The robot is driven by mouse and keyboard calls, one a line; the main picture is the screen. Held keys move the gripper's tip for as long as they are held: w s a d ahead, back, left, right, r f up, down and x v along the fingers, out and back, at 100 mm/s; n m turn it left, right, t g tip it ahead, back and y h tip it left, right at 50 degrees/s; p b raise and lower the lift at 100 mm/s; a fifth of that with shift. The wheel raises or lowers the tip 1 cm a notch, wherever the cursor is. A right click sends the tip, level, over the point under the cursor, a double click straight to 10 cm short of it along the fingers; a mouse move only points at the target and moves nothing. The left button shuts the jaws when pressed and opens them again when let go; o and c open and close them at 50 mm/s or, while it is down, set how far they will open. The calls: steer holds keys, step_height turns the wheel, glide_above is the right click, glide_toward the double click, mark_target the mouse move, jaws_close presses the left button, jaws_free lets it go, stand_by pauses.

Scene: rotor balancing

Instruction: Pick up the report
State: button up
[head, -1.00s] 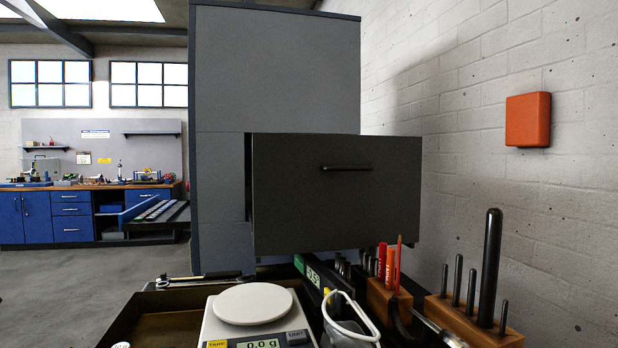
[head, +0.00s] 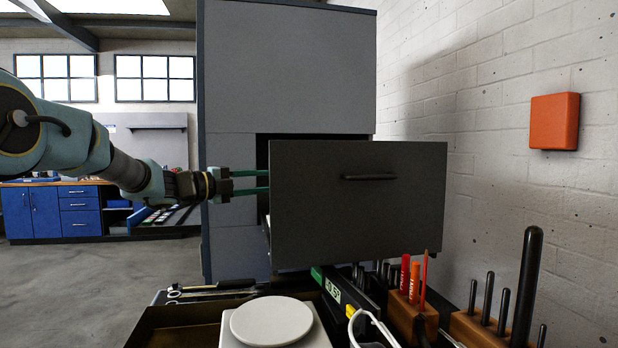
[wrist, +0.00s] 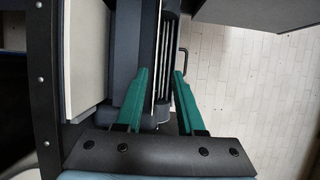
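I cannot clearly make out a report in either view. A dark grey drawer (head: 358,205) with a black bar handle stands pulled out of a tall grey cabinet (head: 290,65). My gripper (head: 266,181) reaches in from the left with its green fingers level, at the drawer's left side; the fingertips end at or behind the drawer front's edge. In the wrist view my gripper (wrist: 160,74) is open, its fingers apart on either side of a dark part with thin white strips (wrist: 167,55). I cannot tell whether those strips are paper edges, or whether the fingers touch anything.
Below the drawer are a scale with a round white pan (head: 271,322), a brown tray (head: 180,325), and wooden blocks holding red pens (head: 415,280) and dark upright rods (head: 528,290). An orange box (head: 554,121) hangs on the brick wall. Floor at left is clear.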

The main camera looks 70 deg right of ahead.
steer(key=p+x, duration=0.3)
steer(key=x, duration=0.3)
steer(key=shift+s+d+f, duration=0.15)
steer(key=shift+d+f, duration=0.2)
steer(key=shift+c, duration=0.3)
jaws_close()
stand_by(0.9)
